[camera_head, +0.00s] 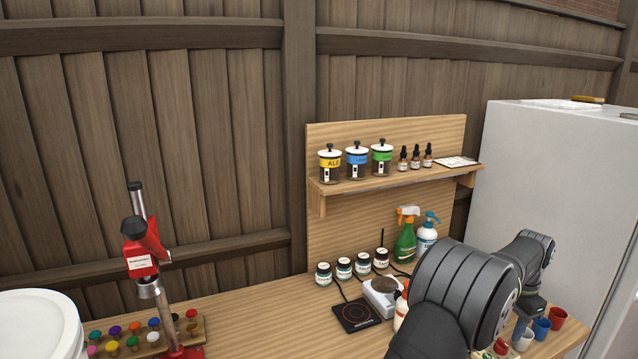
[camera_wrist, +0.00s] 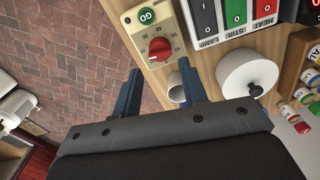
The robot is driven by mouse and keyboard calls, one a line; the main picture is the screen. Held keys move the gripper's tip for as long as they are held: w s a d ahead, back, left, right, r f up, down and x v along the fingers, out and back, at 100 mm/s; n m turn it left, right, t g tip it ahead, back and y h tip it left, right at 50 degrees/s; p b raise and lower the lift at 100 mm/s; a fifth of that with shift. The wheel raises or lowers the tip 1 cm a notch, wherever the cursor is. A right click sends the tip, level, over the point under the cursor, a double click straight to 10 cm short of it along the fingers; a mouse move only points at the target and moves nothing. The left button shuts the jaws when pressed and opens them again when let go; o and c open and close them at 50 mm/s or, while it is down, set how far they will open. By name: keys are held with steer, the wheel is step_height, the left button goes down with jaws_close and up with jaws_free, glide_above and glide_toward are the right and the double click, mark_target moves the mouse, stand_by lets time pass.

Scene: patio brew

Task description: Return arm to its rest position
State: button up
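My gripper (camera_wrist: 160,67) is open in the wrist view, its two blue fingers apart with nothing held between them. The fingers point toward a beige box with a red dial (camera_wrist: 159,49) at the bench edge; I cannot tell whether they touch it. In the head view my dark arm reaches across the lower right, over the right end of the bench. The gripper (camera_head: 521,326) is mostly hidden there behind the arm; only a bit of blue shows near the cups.
A switch panel (camera_wrist: 232,14) and a white round vessel (camera_wrist: 247,72) stand near the gripper. The head view shows cups (camera_head: 541,327), spray bottles (camera_head: 405,240), a hot plate (camera_head: 355,314), a shelf of jars (camera_head: 400,177), a white cabinet (camera_head: 550,180) and a red press (camera_head: 142,262). Brick floor lies left in the wrist view.

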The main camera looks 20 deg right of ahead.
mark_target(503, 342)
step_height(503, 342, down, 6)
steer(key=shift+r, duration=0.2)
steer(key=shift+n, duration=0.3)
steer(key=n, duration=0.3)
steer(key=shift+n, duration=0.4)
steer(key=n, duration=0.4)
steer(key=shift+n, duration=0.3)
steer(key=n, duration=0.4)
steer(key=shift+n, duration=2.2)
